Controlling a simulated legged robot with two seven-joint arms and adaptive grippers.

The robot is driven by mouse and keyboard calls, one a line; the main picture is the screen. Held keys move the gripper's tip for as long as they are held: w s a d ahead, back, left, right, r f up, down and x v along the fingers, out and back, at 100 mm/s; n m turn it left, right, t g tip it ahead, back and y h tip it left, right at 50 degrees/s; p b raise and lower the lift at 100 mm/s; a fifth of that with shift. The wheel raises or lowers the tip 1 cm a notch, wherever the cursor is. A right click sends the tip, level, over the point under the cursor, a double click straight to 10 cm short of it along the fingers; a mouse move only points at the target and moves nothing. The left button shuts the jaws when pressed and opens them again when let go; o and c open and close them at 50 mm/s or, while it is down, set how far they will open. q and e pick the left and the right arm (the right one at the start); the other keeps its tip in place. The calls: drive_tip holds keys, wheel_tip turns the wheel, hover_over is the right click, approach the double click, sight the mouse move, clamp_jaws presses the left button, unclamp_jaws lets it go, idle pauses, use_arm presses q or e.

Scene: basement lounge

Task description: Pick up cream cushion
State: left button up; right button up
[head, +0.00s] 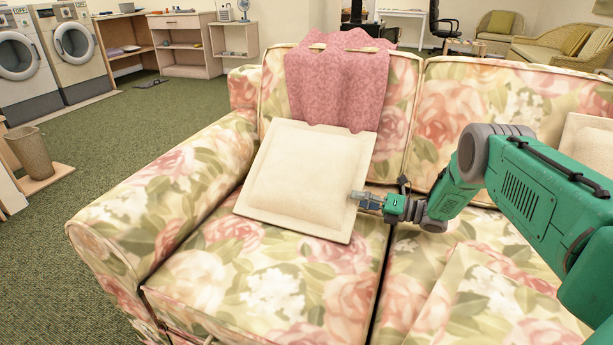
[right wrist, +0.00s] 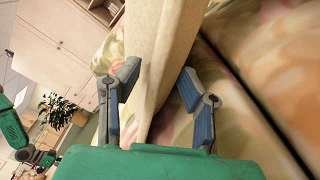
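The cream cushion (head: 305,175) is square with a raised middle and a flat border. It leans back on the left seat of the floral sofa, near the armrest. My right gripper (head: 358,196) is at the cushion's right edge in the head view. In the right wrist view its two fingers (right wrist: 160,75) are apart, one on each side of the cushion's edge (right wrist: 167,45). A gap shows beside the right finger, and firm contact cannot be made out. My left gripper is not in the head view; small green and grey parts of mine show at the wrist view's left edge, unclear.
The floral sofa (head: 210,275) has a left armrest (head: 165,185) and backrest close to the cushion. A pink throw (head: 338,85) hangs over the backrest just behind it. Another cream cushion (head: 590,145) is partly visible at right. Green carpet (head: 60,240) is open at left.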

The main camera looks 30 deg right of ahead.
drive_tip(key=shift+a+r, duration=0.1)
drive_tip(key=shift+a, duration=0.05)
clamp_jaws()
drive_tip(key=shift+r, duration=0.1)
